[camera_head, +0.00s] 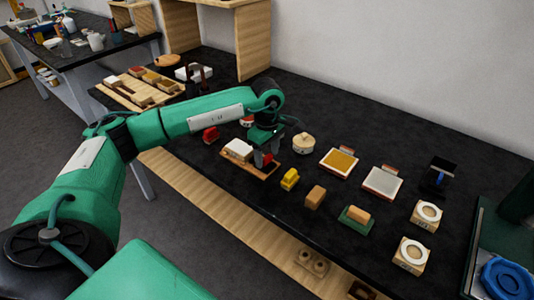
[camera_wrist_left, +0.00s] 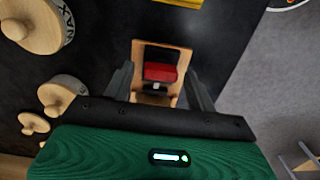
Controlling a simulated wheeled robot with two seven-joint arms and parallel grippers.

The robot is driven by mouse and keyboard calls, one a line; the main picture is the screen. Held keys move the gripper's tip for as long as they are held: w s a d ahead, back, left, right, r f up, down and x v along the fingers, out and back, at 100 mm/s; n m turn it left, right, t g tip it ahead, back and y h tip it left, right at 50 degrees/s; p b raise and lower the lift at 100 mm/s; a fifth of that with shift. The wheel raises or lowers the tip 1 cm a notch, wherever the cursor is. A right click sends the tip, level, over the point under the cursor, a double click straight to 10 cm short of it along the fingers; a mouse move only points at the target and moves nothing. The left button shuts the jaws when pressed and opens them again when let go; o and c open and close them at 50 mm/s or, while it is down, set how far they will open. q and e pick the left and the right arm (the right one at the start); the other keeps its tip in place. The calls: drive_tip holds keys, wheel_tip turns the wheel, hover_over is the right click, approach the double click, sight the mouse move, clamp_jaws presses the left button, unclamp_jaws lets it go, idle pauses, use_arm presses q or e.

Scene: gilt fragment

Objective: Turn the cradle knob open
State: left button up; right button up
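A wooden cradle (camera_head: 262,176) lies on the black bench in the head view, with a white block (camera_head: 238,148) at its left part. A small red part, which looks like the knob, shows under my left gripper (camera_head: 264,158). In the left wrist view a red block-shaped part (camera_wrist_left: 160,72) sits on a wooden piece (camera_wrist_left: 153,52), between the spread fingers of my left gripper (camera_wrist_left: 159,75). These fingers are open, one on each side, with visible gaps to the red part. The gripper's body hides part of the cradle. My right gripper is not in view.
A red item (camera_head: 210,135) and a round wooden-lidded pot (camera_head: 303,143) stand nearby. Two framed trays (camera_head: 383,182) lie farther right. A labelled wooden round (camera_wrist_left: 48,28) shows in the wrist view.

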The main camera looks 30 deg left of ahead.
sight(267, 157)
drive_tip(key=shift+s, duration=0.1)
use_arm(q)
drive_tip(key=shift+r, duration=0.45)
wheel_tip(267, 157, up, 13)
drive_tip(key=b, duration=0.1)
drive_tip(key=shift+b, duration=0.3)
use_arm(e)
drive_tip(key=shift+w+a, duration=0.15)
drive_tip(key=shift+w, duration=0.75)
use_arm(q)
drive_tip(key=shift+f, duration=0.1)
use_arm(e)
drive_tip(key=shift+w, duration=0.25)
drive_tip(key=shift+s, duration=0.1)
